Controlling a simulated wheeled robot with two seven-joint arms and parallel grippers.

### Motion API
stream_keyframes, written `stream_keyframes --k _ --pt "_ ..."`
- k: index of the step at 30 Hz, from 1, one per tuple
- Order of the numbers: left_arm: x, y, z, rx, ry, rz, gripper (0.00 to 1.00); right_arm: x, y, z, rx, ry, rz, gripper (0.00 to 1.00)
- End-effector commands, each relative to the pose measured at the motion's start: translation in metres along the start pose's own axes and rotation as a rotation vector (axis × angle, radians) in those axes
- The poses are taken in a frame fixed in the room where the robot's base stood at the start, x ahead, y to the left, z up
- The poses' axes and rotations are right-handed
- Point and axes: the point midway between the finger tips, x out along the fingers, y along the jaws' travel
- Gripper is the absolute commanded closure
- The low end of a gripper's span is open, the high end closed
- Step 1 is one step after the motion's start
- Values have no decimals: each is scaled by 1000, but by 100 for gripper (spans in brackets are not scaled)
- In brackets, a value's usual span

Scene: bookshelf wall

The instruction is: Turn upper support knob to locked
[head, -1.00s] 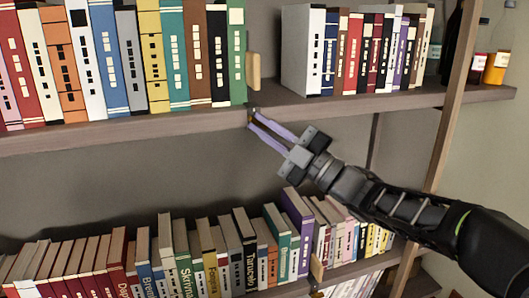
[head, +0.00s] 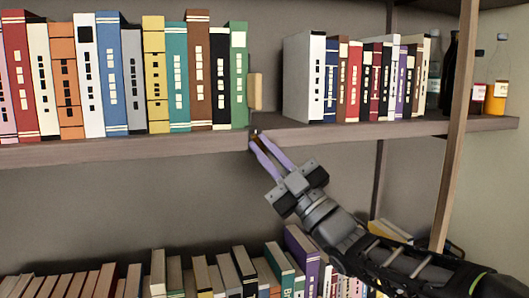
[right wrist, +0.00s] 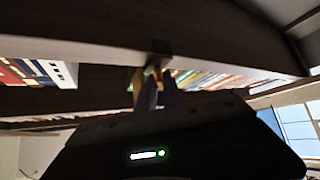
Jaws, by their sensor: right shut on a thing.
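The upper support knob (head: 254,133) is a small brownish piece at the front edge of the upper shelf, below the gap between the two book rows. It is mostly hidden by my fingertips, so its turned position cannot be read. My right gripper (head: 258,143) reaches up to it from the lower right, its two pale purple fingers shut on the knob. In the right wrist view the fingers (right wrist: 155,85) meet at a small tan-orange bit of the knob (right wrist: 153,68), just under a dark square plate (right wrist: 160,47) on the shelf edge. My left gripper is not in view.
The upper shelf (head: 130,153) holds a long book row on the left and a shorter one (head: 296,78) on the right. A wooden block (head: 256,90) stands beside the green book. Bottles (head: 497,80) stand at the far right. Lower books (head: 300,250) sit under my gripper.

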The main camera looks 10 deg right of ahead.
Motion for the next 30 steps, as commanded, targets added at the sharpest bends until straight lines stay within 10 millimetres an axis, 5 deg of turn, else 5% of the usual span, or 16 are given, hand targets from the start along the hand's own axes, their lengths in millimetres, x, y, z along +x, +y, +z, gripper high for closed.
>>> stream_keyframes --k 9,20,30 --pt "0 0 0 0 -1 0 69 0 0 0 0 -1 -1 69" --pt "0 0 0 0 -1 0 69 -5 1 0 -1 -1 0 69" --pt "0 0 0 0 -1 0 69 -54 1 1 -1 -3 1 69"
